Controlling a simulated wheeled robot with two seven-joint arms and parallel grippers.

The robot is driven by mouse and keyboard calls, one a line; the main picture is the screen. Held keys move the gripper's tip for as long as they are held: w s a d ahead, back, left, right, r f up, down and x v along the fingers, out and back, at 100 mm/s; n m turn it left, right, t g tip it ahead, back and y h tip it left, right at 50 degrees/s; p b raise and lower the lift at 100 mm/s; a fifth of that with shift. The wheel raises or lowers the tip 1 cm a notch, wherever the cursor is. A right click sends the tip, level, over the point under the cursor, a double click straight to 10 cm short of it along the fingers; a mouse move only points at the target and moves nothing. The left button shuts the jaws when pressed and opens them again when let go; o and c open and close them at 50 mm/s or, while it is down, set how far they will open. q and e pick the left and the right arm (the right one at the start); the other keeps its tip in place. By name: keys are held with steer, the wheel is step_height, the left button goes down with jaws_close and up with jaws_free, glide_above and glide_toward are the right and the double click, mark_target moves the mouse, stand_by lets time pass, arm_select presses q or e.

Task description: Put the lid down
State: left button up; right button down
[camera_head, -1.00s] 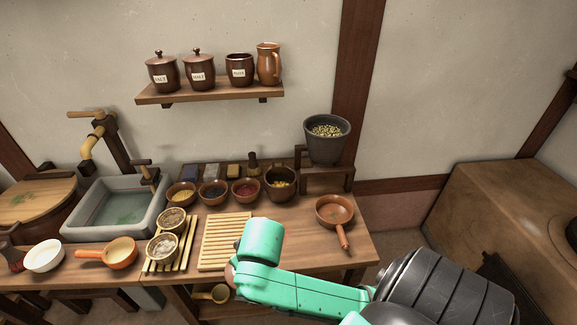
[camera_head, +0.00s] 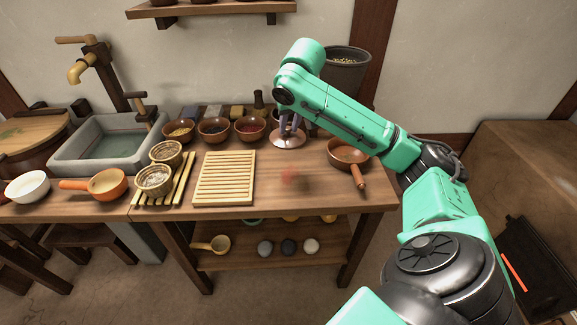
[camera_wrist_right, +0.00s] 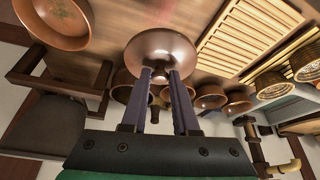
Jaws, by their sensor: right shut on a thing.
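The lid (camera_head: 288,139) is a round, shallow, brownish metallic disc. My right gripper (camera_head: 288,122) is shut on it from above, near the back of the wooden table, right of the row of bowls. In the right wrist view the lid (camera_wrist_right: 161,48) shows at the fingertips of the gripper (camera_wrist_right: 160,72), and the fingers hide its grip point. I cannot tell whether the lid touches anything below it. My left gripper is not in view.
A slatted wooden rack (camera_head: 224,180) lies empty on the table (camera_head: 270,195). A handled pan (camera_head: 347,153) stands to the right, and brown bowls (camera_head: 250,129) line the back. A dark grain bucket (camera_head: 345,70) stands behind my arm. Bare tabletop lies between rack and pan.

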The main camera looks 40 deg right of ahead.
step_height(320, 180, down, 14)
steer(key=shift+r+b, duration=0.15)
steer(key=shift+b, duration=0.55)
steer(key=c, duration=0.7)
jaws_free()
steer(key=shift+r, duration=0.1)
steer(key=v, duration=1.2)
steer(key=shift+a+p, duration=0.1)
steer(key=shift+p, duration=0.3)
steer(key=shift+s, duration=0.1)
